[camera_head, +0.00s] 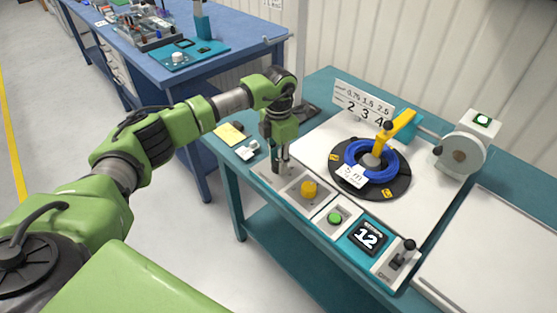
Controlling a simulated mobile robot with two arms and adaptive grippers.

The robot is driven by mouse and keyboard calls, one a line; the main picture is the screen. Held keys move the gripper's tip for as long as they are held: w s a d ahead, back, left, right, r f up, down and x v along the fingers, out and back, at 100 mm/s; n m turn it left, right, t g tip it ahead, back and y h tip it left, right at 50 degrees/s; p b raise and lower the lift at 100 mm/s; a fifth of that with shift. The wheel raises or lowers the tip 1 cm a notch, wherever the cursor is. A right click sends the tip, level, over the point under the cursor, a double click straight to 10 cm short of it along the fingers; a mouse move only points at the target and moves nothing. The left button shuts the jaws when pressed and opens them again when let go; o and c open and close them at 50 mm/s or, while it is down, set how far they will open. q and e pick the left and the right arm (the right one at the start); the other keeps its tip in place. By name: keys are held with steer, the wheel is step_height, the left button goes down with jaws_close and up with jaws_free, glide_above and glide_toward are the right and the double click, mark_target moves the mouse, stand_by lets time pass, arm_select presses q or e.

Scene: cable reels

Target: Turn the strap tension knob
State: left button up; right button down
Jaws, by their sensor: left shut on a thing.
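My left gripper (284,168) points down at the left end of the control panel (298,198) on the teal bench. Its fingers are shut on what appears to be the strap tension knob, which they largely hide. How far that knob is turned cannot be seen. A yellow knob (309,188) stands just right of the fingers, apart from them. Further along the panel are a green button (335,218), a dark display reading 12 (368,236) and a black lever (405,254). My right gripper is not in view.
A blue cable coil (371,160) lies on a black turntable (398,184) behind the panel, with a yellow arm (396,131) above it. A number board (364,103) and a grey-white machine (466,147) stand behind. A yellow note (229,134) lies left of the gripper.

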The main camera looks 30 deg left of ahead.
arm_select(q)
steer(key=m+b, duration=0.2)
steer(key=m, duration=0.1)
steer(key=shift+f+m, duration=0.1)
steer(key=shift+m, duration=0.3)
steer(key=shift+m+b, duration=1.05)
steer(key=shift+m, duration=0.85)
steer(key=o, duration=1.1)
steer(key=shift+r, duration=0.2)
step_height(320, 180, up, 12)
steer(key=shift+f, duration=0.1)
steer(key=shift+f, duration=0.1)
